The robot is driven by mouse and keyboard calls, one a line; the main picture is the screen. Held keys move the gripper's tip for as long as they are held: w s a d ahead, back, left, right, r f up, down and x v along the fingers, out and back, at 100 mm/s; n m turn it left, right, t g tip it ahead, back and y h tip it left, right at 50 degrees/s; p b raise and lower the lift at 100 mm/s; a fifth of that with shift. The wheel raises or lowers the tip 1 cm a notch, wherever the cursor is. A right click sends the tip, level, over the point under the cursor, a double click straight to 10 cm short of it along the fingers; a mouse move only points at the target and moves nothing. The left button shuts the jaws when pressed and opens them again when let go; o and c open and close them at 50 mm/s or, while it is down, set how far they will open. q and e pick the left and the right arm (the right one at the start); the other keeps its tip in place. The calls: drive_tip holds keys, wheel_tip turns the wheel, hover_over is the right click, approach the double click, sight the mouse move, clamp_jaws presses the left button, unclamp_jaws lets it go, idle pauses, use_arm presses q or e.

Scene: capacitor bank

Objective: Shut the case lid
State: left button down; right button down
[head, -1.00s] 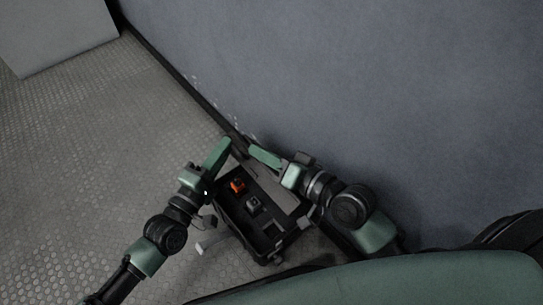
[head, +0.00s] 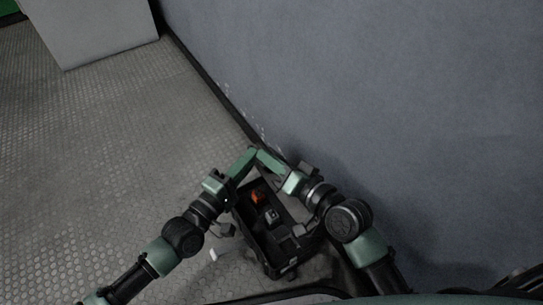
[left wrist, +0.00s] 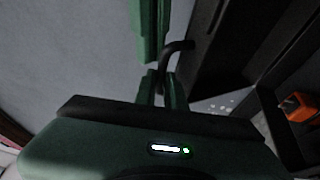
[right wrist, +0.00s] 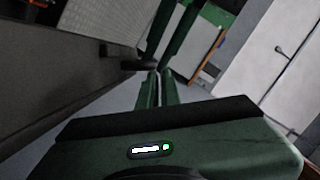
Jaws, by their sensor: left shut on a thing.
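The black case (head: 262,243) stands open on the floor, with an orange item (head: 257,197) and grey items inside. Its lid (head: 297,208) shows as a narrow panel on the case's right side, partly hidden by my right arm. My left gripper (left wrist: 162,82) is shut on a dark bent handle (left wrist: 180,46) beside a dark panel that looks like the lid. My right gripper (right wrist: 158,78) has its fingers together, close to a dark bar (right wrist: 138,65); I cannot tell if they touch. Both grippers meet above the case's far end in the head view.
A blue-grey wall (head: 400,110) rises close on the right of the case. A light panel (head: 90,30) stands at the upper left. The textured floor (head: 100,130) to the left is clear. A small white object (head: 213,255) is by the case's near left side.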

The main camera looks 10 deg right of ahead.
use_arm(q)
drive_tip(key=c, duration=1.8)
unclamp_jaws()
drive_tip(key=shift+s+d+f, duration=0.15)
drive_tip(key=shift+d+f, duration=0.05)
drive_tip(key=shift+f, duration=0.35)
use_arm(e)
drive_tip(key=shift+s+a+f, duration=0.15)
drive_tip(key=shift+a+f, duration=0.1)
drive_tip(key=shift+f, duration=0.1)
use_arm(q)
drive_tip(key=shift+o, duration=0.2)
drive_tip(key=shift+r, duration=0.1)
